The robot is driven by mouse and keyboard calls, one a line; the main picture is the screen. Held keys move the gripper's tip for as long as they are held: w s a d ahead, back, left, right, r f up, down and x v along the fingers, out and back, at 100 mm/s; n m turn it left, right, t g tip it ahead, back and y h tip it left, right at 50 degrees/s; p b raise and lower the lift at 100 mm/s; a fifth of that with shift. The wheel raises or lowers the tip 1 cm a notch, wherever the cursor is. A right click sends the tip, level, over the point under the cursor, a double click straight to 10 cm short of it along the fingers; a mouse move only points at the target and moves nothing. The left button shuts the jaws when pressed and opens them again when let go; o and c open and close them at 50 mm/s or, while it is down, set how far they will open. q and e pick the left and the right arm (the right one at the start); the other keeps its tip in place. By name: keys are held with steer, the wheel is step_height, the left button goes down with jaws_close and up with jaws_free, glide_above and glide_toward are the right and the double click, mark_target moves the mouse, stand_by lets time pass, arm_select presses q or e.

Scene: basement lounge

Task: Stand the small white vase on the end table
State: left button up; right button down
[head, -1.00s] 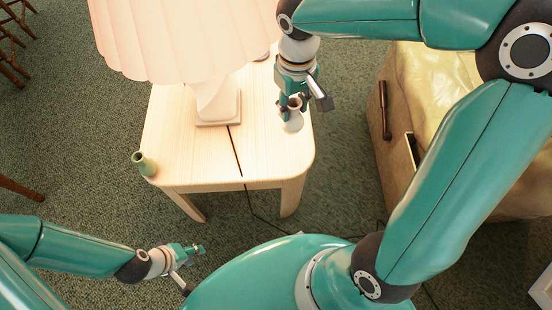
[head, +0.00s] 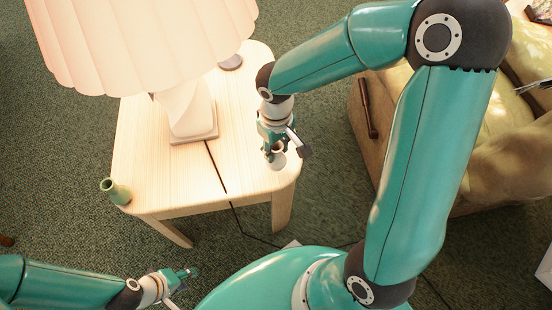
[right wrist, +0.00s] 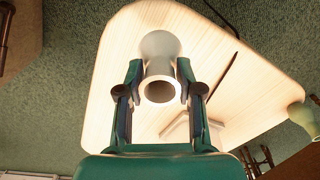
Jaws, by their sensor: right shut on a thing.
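The small white vase (head: 278,161) is upright between the fingers of my right gripper (head: 274,147), over the front right part of the pale wooden end table (head: 150,175). In the right wrist view, the vase (right wrist: 159,48) has its open mouth towards the camera, and the fingers of the gripper (right wrist: 160,88) close on both sides of its neck. Table wood shows behind it; I cannot tell whether its base touches the top. My left gripper (head: 186,273) is low at the front left, apart from the table, its fingers too small to judge.
A lamp with a pleated pink shade (head: 140,40) and white base (head: 195,132) stands on the table. A small green vase (head: 116,191) is at its front left corner. A tan armchair (head: 370,150) is to the right.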

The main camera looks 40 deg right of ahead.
mark_target(276, 158)
steer(key=shift+f+b, duration=0.6)
steer(key=shift+f, duration=1.65)
steer(key=shift+f, duration=0.15)
steer(key=c, duration=0.7)
jaws_free()
steer(key=shift+c, duration=0.2)
steer(key=shift+r, duration=0.3)
step_height(276, 158, up, 12)
steer(key=p, duration=0.3)
steer(key=shift+s+f, duration=0.1)
steer(key=shift+f, duration=0.05)
